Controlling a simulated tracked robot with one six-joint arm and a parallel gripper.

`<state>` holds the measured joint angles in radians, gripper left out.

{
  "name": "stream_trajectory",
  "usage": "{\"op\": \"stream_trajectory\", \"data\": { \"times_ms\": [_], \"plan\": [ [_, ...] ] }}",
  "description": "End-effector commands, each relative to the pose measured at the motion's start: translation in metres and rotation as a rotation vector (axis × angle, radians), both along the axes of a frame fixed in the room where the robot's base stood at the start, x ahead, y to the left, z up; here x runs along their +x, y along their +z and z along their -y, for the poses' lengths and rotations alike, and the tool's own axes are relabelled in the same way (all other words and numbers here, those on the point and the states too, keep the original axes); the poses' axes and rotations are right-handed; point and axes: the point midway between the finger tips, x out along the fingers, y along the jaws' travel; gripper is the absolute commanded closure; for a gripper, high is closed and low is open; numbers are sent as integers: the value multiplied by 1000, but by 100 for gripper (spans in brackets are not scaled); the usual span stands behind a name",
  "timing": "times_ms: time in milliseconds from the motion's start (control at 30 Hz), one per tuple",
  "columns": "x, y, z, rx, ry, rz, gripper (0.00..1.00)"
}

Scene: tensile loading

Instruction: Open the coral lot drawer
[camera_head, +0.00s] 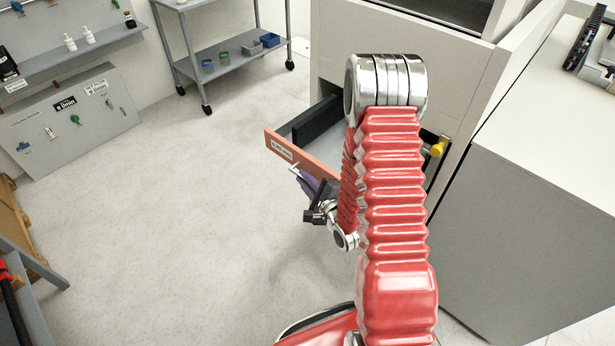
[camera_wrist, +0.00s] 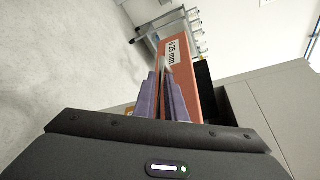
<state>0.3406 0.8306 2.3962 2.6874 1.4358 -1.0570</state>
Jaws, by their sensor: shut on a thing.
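The coral lot drawer (camera_head: 283,149) sticks out of the pale cabinet in the head view. My gripper (camera_head: 300,178) is at the drawer front. Its purple fingers (camera_wrist: 166,85) are shut on the drawer's light handle (camera_wrist: 166,68), which they mostly cover. My red arm hides the right part of the drawer.
The pale cabinet (camera_head: 440,52) stands behind the drawer, with a yellow knob (camera_head: 437,150) on it. A large grey box-like unit (camera_head: 520,205) stands at the right. A wheeled cart (camera_head: 235,70) is at the back. The floor (camera_head: 190,200) left of the drawer is clear.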

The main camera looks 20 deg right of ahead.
Motion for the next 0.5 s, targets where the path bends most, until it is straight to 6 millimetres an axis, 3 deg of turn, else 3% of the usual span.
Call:
{"op": "stream_trajectory", "data": {
  "times_ms": [367, 400, 500],
  "plan": [
    [-5, -5, 1, 3, -10, -14, 100],
    [-5, -5, 1, 3, -11, -15, 88],
    [-5, -4, 1, 2, -11, -12, 81]
  ]
}}
